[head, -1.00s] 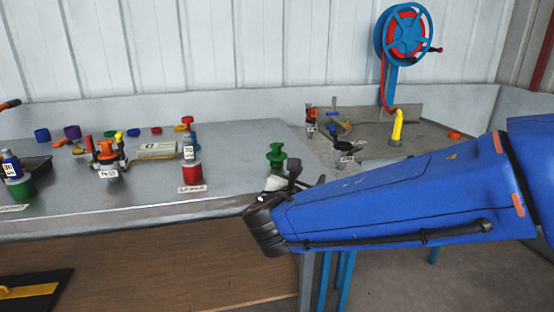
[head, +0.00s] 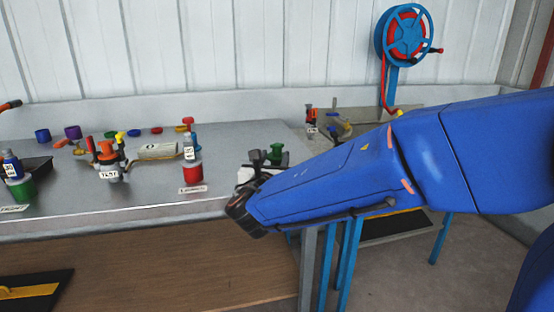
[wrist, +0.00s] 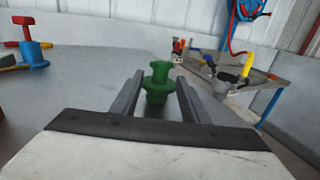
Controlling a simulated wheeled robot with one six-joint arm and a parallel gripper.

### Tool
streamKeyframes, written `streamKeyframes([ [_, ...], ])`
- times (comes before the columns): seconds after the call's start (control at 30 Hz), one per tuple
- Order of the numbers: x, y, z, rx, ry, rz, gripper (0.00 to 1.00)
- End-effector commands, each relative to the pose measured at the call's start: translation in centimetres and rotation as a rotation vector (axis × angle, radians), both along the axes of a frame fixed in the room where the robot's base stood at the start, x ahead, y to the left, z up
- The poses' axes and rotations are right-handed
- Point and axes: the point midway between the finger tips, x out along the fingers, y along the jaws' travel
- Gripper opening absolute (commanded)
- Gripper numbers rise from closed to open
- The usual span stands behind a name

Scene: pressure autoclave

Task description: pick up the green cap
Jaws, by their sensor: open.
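The green cap (head: 276,153) is a spool-shaped piece, wide at the base with a narrower flanged top. It stands upright near the right end of the metal bench, partly hidden by my gripper in the head view. In the wrist view the cap (wrist: 158,84) shows centred between the two fingers. My gripper (head: 264,157) is open, its dark fingers (wrist: 160,76) on either side of the line to the cap. I cannot tell whether the cap is fully between the fingertips or just beyond them. No contact shows.
A blue hose reel (head: 407,38) is behind.

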Motion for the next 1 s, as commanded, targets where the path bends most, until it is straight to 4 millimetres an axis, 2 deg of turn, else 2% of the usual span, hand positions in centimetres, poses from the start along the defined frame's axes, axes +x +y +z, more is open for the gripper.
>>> streamKeyframes([
  [0.13,2.3,-0.3,0.0,-0.001,0.0,-0.003,0.41],
  [0.47,4.0,-0.5,0.0,0.0,0.0,-0.001,0.41],
  [0.8,8.2,-1.0,0.2,0.0,0.001,-0.002,0.41],
  [1.0,8.7,-1.0,0.3,0.0,0.0,-0.001,0.41],
])
